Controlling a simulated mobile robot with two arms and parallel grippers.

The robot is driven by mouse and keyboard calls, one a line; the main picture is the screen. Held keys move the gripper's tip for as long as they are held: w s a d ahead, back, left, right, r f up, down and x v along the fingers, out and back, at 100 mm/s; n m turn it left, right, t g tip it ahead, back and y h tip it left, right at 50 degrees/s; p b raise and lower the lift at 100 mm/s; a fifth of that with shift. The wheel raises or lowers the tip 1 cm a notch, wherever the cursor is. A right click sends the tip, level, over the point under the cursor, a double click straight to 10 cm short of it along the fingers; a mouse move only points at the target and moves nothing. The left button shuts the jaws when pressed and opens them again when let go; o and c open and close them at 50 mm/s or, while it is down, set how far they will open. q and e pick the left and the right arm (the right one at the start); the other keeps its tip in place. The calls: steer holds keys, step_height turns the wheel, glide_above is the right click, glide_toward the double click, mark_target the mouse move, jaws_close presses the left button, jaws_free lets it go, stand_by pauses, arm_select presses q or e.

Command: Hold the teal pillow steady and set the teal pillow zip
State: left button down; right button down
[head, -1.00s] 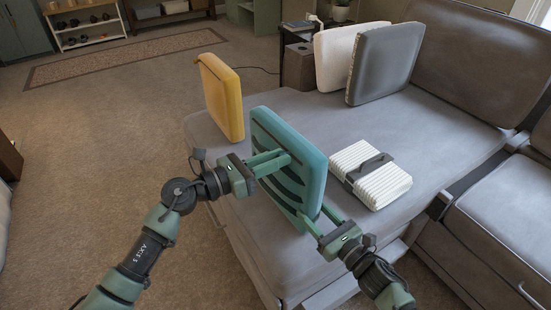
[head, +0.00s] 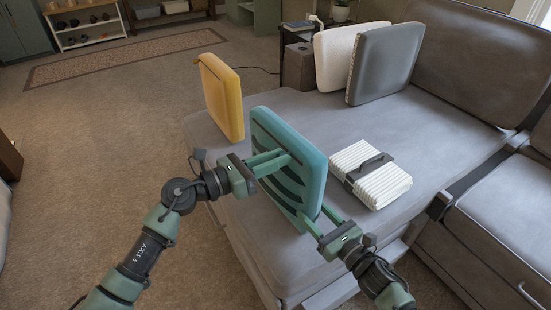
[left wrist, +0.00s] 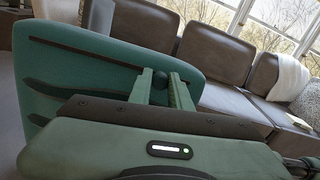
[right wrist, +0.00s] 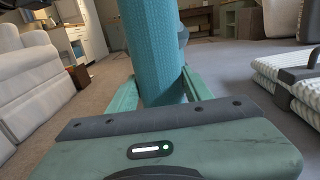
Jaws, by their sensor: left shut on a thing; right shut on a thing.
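The teal pillow (head: 309,165) stands upright on the near part of the grey sofa seat, its dark-striped face turned left. In the left wrist view a thin dark zip line (left wrist: 85,52) runs along the pillow's face near one edge. My left gripper (head: 284,158) is at this face, its fingers closed around a small dark round zip pull (left wrist: 160,79) at the end of the line. My right gripper (head: 316,222) is shut on the pillow's near lower edge; in the right wrist view the pillow (right wrist: 154,50) stands between its fingers.
A yellow pillow (head: 220,95) stands at the sofa's left edge behind the teal one. A white ribbed folded bundle with a dark strap (head: 370,173) lies to the right. A white pillow (head: 335,58) and a grey pillow (head: 385,65) lean at the back. Seat between is clear.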

arm_select(q)
steer(key=w+a, duration=0.3)
steer(key=w, duration=0.1)
steer(key=w+a, duration=0.3)
steer(key=w, duration=0.2)
steer(key=w+a, duration=0.3)
steer(key=w, duration=0.1)
steer(key=shift+w+a, duration=0.25)
steer(key=shift+a, duration=0.05)
steer(key=shift+w+a, duration=0.35)
steer(key=c, duration=1.3)
jaws_free()
steer(key=shift+w, duration=0.1)
steer(key=shift+d, duration=0.1)
steer(key=v, duration=1.2)
arm_select(e)
steer(key=shift+f, duration=0.1)
steer(key=c, duration=0.6)
jaws_free()
